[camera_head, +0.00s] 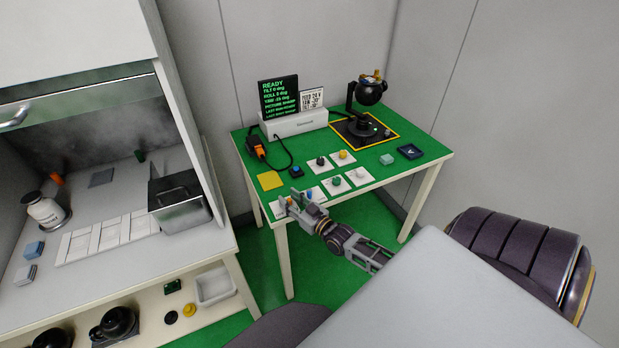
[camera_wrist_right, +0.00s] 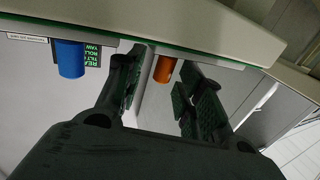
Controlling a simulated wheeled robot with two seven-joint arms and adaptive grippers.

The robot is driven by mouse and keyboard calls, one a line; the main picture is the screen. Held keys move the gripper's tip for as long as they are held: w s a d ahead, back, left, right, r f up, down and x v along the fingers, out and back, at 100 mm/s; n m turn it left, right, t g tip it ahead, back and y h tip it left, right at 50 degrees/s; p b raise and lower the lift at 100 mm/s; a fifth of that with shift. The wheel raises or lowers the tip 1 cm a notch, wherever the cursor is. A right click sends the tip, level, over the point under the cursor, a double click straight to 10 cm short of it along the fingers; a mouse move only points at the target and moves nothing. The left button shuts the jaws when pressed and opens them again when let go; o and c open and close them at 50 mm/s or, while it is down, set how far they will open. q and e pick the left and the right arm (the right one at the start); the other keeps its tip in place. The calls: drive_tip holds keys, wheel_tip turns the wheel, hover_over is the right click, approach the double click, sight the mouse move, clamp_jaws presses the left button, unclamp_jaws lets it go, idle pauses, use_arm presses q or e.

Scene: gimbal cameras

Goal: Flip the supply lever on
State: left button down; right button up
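The green-topped table (camera_head: 225,152) carries several white control plates along its front edge. My right gripper (camera_head: 294,202) is at the table's front left corner, covering part of the plates there. A blue knob (camera_head: 309,195) stands beside it. In the right wrist view, an orange peg-like control (camera_wrist_right: 165,68) appears between the spread fingers of the right gripper (camera_wrist_right: 163,92), with space on both sides. A blue peg (camera_wrist_right: 70,58) is left of the fingers. I cannot read which control is the supply lever. My left gripper is out of view.
A screen (camera_head: 279,97) reading READY stands at the back of the table. A black gimbal camera (camera_head: 369,92) is on a yellow-edged pad at right. A handheld orange-black device (camera_head: 257,146) rests at left. A fume hood bench (camera_head: 140,255) is left of the table.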

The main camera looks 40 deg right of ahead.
drive_tip(key=s+d, duration=0.1)
drive_tip(key=s, duration=1)
drive_tip(key=shift+d, duration=0.15)
idle(0.3)
idle(0.6)
